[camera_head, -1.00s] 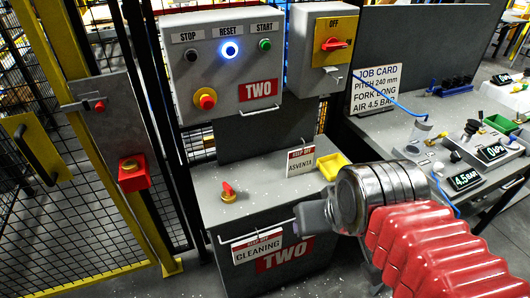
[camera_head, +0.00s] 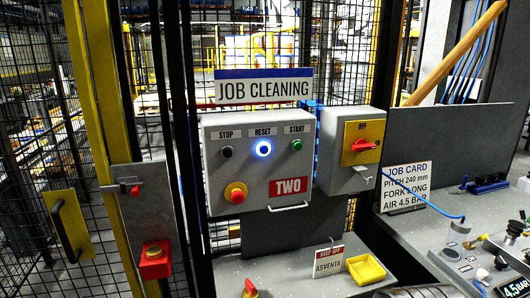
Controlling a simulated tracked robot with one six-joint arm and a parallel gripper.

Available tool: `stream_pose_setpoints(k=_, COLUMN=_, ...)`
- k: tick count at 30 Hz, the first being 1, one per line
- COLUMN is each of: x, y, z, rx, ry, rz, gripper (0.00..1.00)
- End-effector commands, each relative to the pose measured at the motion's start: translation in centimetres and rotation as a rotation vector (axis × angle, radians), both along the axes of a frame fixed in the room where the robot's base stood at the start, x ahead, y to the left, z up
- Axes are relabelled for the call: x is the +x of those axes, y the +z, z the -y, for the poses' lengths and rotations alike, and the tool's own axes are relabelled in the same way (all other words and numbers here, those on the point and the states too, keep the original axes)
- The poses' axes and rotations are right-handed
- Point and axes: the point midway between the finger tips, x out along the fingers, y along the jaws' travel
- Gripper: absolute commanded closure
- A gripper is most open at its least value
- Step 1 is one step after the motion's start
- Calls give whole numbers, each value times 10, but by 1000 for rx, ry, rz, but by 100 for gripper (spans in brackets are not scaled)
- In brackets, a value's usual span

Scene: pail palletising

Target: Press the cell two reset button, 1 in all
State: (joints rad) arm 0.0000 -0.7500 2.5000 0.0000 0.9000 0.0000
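The cell two control box (camera_head: 240,180) is grey and carries a red TWO label (camera_head: 289,187). Its reset button (camera_head: 263,148) is in the middle of the top row, under the RESET label, with a lit blue ring. To its left is the black stop button (camera_head: 227,152). To its right is the green start button (camera_head: 297,145). A red emergency stop on a yellow base (camera_head: 236,194) sits lower left. Nothing covers the reset button. My gripper is not in view; only a dark curved piece, probably of my arm, shows at the bottom edge.
A grey box with a red OFF switch (camera_head: 364,146) stands right of the control box. Mesh fence and a red-yellow switch (camera_head: 155,259) are left.

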Motion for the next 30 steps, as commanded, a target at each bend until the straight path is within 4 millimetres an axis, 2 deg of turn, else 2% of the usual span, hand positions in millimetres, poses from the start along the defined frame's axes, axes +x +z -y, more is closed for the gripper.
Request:
stream_pose_setpoints(k=2, x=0, y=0, z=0, rx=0, ry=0, rz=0, gripper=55)
stream_pose_setpoints(k=21, x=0, y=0, z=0, rx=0, ry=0, rz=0, gripper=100)
stream_pose_setpoints(k=30, x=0, y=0, z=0, rx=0, ry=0, rz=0, gripper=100)
